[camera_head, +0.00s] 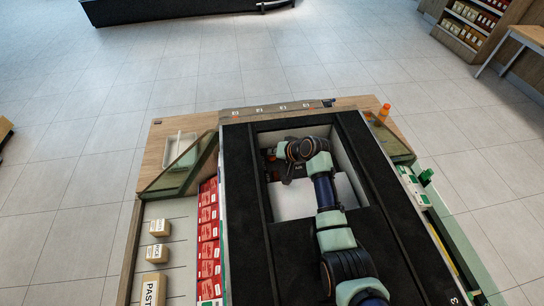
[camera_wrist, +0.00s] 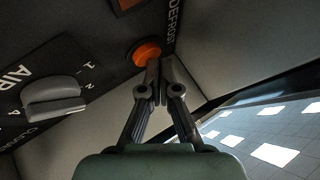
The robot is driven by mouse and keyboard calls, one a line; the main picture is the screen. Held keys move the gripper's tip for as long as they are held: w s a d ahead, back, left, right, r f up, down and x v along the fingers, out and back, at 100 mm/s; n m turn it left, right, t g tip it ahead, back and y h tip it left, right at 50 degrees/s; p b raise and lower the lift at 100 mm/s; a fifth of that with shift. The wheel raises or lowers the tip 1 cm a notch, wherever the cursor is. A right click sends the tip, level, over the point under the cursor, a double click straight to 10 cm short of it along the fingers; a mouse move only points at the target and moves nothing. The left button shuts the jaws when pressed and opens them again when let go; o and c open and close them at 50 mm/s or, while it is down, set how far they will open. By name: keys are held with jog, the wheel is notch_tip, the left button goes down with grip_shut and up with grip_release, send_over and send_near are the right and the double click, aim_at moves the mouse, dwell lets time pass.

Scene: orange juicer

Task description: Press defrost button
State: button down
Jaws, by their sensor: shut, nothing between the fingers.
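The defrost button (camera_wrist: 146,52) is a round orange button on a dark panel in the wrist view. The word DEFROST (camera_wrist: 172,22) is printed beside it. My gripper (camera_wrist: 159,66) is shut and empty, its fingertips together at the lower right edge of the button in the picture. I cannot tell whether they touch it or whether it is pressed in. In the head view my gripper (camera_head: 287,178) is inside the open bay of the machine, and the button cannot be made out there.
A grey knob (camera_wrist: 52,97) marked AIR sits left of the button. Part of another orange control (camera_wrist: 128,4) shows at the top. Pale walls (camera_wrist: 215,80) of the bay rise close to my gripper. Red packs (camera_head: 208,235) stand left of the machine.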

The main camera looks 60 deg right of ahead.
aim_at(274, 158)
jog(key=shift+f+b, duration=0.3)
jog(key=shift+f, duration=0.35)
dwell(0.4)
jog(key=shift+s+a+r+p, duration=0.1)
jog(key=shift+a+r+p, duration=0.05)
jog(key=shift+r+p, duration=0.35)
jog(key=shift+s+a+r+p, duration=0.15)
jog(key=shift+r+p, duration=0.15)
jog(key=shift+p, duration=0.25)
jog(key=shift+r, duration=0.1)
notch_tip(274, 158, up, 5)
jog(key=p, duration=0.4)
jog(key=shift+w+r, duration=0.1)
jog(key=shift+r, duration=0.05)
jog(key=shift+r+p, duration=0.1)
jog(key=shift+p, duration=0.25)
